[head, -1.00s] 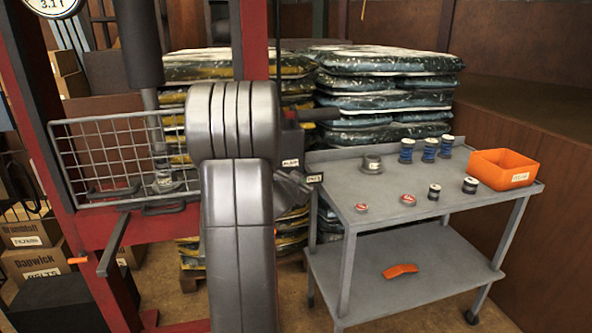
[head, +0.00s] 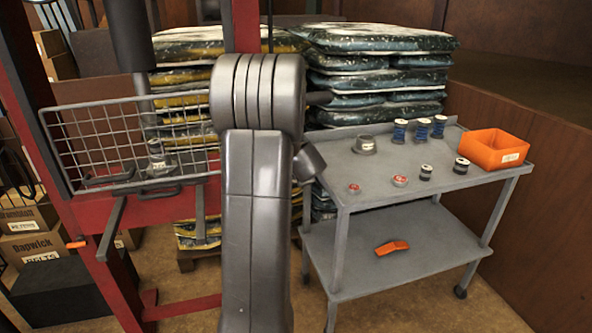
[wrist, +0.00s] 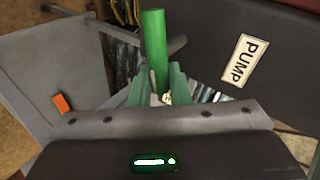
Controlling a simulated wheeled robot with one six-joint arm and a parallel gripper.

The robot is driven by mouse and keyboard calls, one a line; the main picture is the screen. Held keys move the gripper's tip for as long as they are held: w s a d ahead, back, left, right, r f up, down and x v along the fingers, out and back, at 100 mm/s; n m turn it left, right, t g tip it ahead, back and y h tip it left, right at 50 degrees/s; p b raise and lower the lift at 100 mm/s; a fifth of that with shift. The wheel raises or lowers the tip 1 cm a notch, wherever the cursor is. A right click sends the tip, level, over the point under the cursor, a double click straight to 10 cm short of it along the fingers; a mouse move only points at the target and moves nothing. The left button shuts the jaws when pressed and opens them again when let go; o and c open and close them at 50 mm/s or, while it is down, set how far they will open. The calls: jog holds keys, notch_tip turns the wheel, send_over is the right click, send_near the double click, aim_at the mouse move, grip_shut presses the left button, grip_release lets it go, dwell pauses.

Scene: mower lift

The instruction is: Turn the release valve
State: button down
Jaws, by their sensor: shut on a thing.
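In the wrist view my gripper (wrist: 162,88) is shut, its green fingers around the lower end of a green round bar (wrist: 154,42). The bar sticks up past the fingertips, beside a dark box with a PUMP label (wrist: 239,60). I cannot tell from the picture whether this bar is the release valve's handle; its base is hidden by the fingers. In the head view my own arm hides the gripper, the bar and the pump box.
A red frame (head: 245,28) with a wire mesh guard (head: 105,142) stands left. A grey cart (head: 350,260) at right carries spools, small tins and an orange bin (head: 494,150); an orange piece (head: 392,247) lies on its lower shelf. Stacked bags (head: 380,60) stand behind.

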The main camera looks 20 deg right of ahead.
jog(key=shift+d+f+m+y+b, duration=0.1)
jog(key=shift+f+m+y+b, duration=0.25)
jog(key=shift+m+y+b, duration=0.25)
dwell(0.3)
jog(key=c, duration=1.4)
grip_release()
jog(key=shift+c, duration=0.2)
jog(key=v, duration=1.4)
jog(key=shift+w+d, duration=0.1)
jog(key=shift+w, duration=0.05)
